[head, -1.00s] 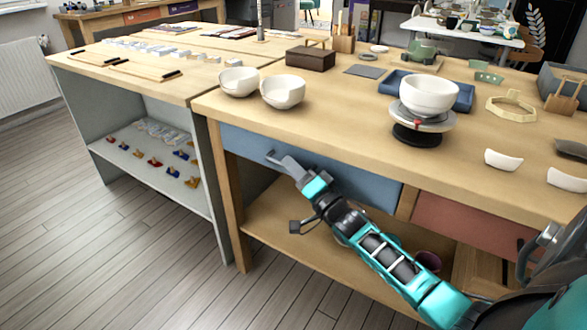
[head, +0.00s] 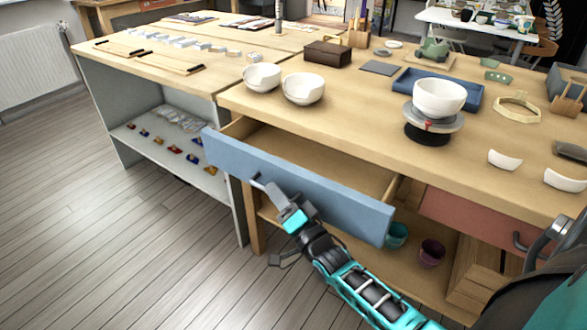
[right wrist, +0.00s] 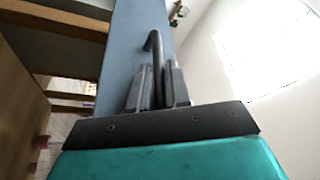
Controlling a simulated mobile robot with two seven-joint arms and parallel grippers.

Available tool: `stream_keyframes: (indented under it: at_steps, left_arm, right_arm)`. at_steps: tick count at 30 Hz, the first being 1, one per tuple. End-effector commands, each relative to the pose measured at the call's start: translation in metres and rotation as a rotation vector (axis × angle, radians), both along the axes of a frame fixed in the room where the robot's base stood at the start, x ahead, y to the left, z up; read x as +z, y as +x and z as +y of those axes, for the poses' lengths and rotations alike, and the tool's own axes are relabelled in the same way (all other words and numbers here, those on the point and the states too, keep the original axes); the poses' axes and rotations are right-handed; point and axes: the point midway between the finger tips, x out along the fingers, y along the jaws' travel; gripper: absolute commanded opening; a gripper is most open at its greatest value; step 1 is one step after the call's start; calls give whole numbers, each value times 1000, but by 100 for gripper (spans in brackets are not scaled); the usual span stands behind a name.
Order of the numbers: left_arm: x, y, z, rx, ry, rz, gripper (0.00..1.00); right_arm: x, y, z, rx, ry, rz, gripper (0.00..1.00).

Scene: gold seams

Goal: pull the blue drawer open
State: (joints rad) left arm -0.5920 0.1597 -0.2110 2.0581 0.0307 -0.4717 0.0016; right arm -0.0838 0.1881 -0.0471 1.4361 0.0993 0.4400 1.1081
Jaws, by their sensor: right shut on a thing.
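The blue drawer (head: 320,190) under the workbench stands partly open, and its wooden inside shows behind the front. My right gripper (head: 264,186) is at the left part of the drawer front, shut on the dark drawer handle (right wrist: 153,48). In the right wrist view the two fingers (right wrist: 158,88) close around the handle bar, with the blue front behind it. My left gripper is not in view.
On the workbench (head: 350,115) stand two white bowls, a brown box (head: 328,54) and a white bowl on a turntable (head: 432,126). A red drawer (head: 470,222) sits shut to the right. Cups (head: 432,252) stand on the shelf below. The floor (head: 160,270) in front at left is clear.

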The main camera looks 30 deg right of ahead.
Motion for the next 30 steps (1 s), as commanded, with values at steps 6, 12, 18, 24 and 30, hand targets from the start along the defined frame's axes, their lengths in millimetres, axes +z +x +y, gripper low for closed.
stream_keyframes:
  at_steps: [6, 12, 18, 24, 30]
  left_arm:
    - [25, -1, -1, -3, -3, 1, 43]
    - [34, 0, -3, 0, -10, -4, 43]
    - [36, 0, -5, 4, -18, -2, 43]
    - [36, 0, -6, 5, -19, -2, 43]
    - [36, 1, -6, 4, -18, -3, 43]
  right_arm:
    - [3, -25, 58, 0, 5, 2, 0]
    - [1, -38, 91, 0, 1, 1, 0]
    - [0, -45, 106, 0, -2, 0, 0]
    - [-1, -46, 109, -1, -3, 0, 0]
    - [-1, -46, 109, -1, -3, 0, 0]
